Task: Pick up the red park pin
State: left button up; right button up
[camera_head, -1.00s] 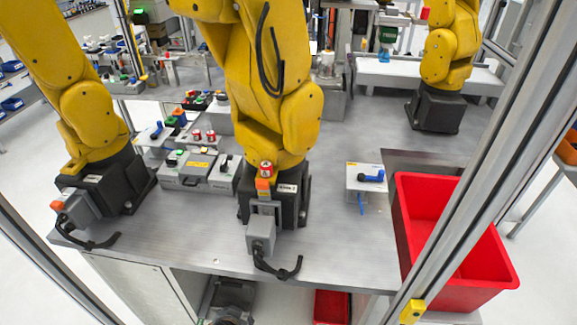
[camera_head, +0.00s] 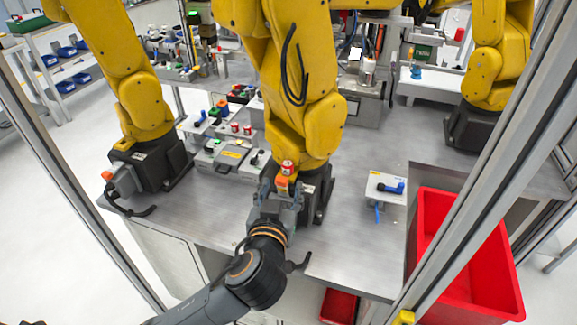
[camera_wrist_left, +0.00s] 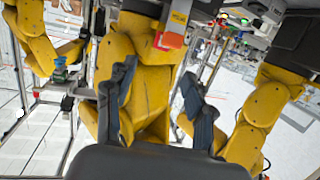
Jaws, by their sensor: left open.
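A small red-and-white pin (camera_head: 287,167) stands upright at the foot of the middle yellow arm, just behind an orange block (camera_head: 282,183). I take it for the red park pin. My left gripper (camera_head: 279,186) is at the front of that arm's base, close in front of the pin. In the left wrist view its two dark fingers (camera_wrist_left: 157,75) are apart with nothing held between them. An orange-red piece (camera_wrist_left: 169,41) shows beyond the fingers there; I cannot tell whether it is the pin or the block. My right gripper is not in view.
The middle yellow arm (camera_head: 285,75) rises directly behind my gripper. Two more red-and-white pins (camera_head: 241,128) stand on a fixture at left. A white plate with a blue handle (camera_head: 388,187) and a red bin (camera_head: 470,265) are at right. Bare metal table (camera_head: 350,245) lies between.

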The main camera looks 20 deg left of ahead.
aim_at(287, 167)
pick_arm(q)
jog(key=x, duration=0.3)
jog(key=shift+w+a, duration=0.15)
jog(key=shift+w, duration=0.1)
jog(key=shift+w+a+p, duration=0.1)
jog(key=shift+w+p, duration=0.4)
jog(key=shift+p, duration=0.2)
jog(key=p+x, duration=0.1)
jog(key=x, duration=0.2)
jog(key=shift+w+f, duration=0.1)
jog(key=shift+w, duration=0.1)
jog(key=shift+w+a+f+p, duration=0.1)
jog(key=shift+w+f+p, duration=0.1)
jog(key=shift+w+p, duration=0.15)
jog(key=c, duration=1)
